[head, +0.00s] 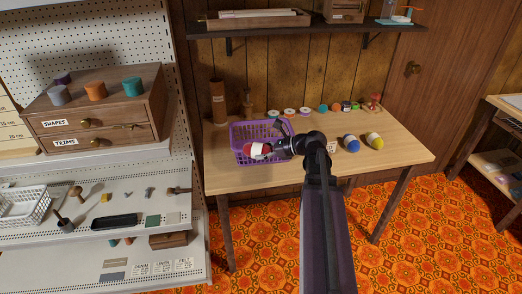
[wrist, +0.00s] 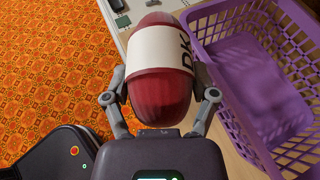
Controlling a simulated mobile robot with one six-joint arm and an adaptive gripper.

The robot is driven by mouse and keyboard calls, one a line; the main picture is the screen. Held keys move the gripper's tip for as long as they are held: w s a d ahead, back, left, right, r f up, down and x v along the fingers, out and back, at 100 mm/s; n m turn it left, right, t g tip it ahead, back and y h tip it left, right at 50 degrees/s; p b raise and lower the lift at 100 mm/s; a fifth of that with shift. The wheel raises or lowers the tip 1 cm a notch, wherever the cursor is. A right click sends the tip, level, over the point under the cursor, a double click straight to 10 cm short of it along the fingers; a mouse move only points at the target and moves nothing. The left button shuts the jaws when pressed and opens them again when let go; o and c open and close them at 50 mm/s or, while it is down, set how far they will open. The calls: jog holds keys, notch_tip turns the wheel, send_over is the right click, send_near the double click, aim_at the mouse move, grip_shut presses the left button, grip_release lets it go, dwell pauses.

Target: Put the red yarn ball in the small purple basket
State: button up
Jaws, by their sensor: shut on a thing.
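The red yarn ball (wrist: 162,98) has a white paper band with dark letters. My gripper (wrist: 160,97) is shut on it, one finger on each side. In the head view the ball (head: 257,150) appears in front of the lower left part of the small purple basket (head: 275,128). In the wrist view the basket (wrist: 238,100) is to the right of the ball, apart from it, and its visible floor is empty. The ball appears outside the basket's near side. My gripper (head: 262,150) is small in the head view.
The basket stands on a wooden table (head: 225,180). A blue yarn ball (head: 351,143) and a yellow one (head: 374,140) lie right of my arm. Several small spools (head: 289,113) line the table's back. A shelf unit (head: 130,200) stands left.

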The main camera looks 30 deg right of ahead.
jog(key=w+d, duration=0.2)
jog(key=w, duration=0.5)
jog(key=w+d+f+b, duration=0.1)
jog(key=w+d, duration=0.1)
jog(key=w, duration=0.6)
jog(key=shift+w+f, duration=0.2)
jog(key=shift+f, duration=0.05)
jog(key=shift+f+b, duration=0.15)
jog(key=shift+b, duration=0.25)
jog(key=shift+f+b, duration=1.6)
jog(key=shift+f+b, duration=0.6)
jog(key=shift+f, duration=0.05)
jog(key=o, duration=0.9)
jog(key=shift+r, duration=0.25)
